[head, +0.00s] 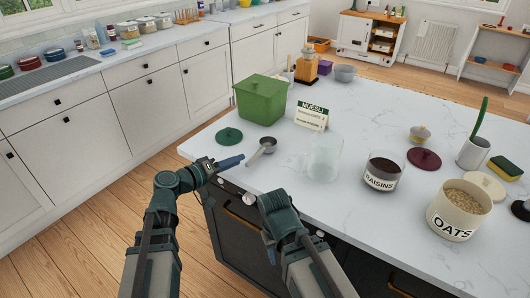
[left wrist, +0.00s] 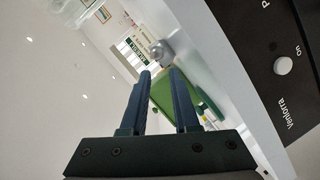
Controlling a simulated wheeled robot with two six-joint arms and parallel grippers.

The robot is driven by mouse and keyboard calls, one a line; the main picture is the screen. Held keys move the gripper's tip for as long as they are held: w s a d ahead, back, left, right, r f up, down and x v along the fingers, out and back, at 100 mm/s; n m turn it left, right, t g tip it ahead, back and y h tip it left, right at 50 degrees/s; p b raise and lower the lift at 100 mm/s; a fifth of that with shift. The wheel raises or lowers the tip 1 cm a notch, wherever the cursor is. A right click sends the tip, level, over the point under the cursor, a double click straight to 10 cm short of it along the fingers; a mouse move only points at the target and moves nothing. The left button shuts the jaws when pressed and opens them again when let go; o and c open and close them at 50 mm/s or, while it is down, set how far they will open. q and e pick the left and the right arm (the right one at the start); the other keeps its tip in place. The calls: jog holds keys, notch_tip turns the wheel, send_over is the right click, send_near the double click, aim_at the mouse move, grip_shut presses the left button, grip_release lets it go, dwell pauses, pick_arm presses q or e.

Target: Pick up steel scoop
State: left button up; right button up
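The steel scoop (head: 267,146) lies on the white marble island near its front-left edge, its short handle (head: 253,158) pointing toward the front left. My left gripper (head: 241,160) is just left of the handle, apart from it as far as I can tell. In the left wrist view its two fingers (left wrist: 159,74) are spread with nothing between them, and the scoop's grey bowl (left wrist: 167,52) shows beyond the tips. My right gripper (head: 277,202) is low at the island's front edge; its fingers are not distinguishable.
A green lid (head: 229,136) and a green canister (head: 260,99) stand behind my left gripper. A muesli card (head: 312,115), a clear glass jar (head: 324,158) and a raisins jar (head: 382,171) are right of the scoop. Black fronts with knobs (head: 249,198) lie below the counter edge.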

aim_at(257, 153)
pick_arm(q)
jog(key=shift+b+x, duration=0.85)
jog(key=shift+x, duration=3.9)
jog(key=shift+s, duration=0.1)
grip_shut()
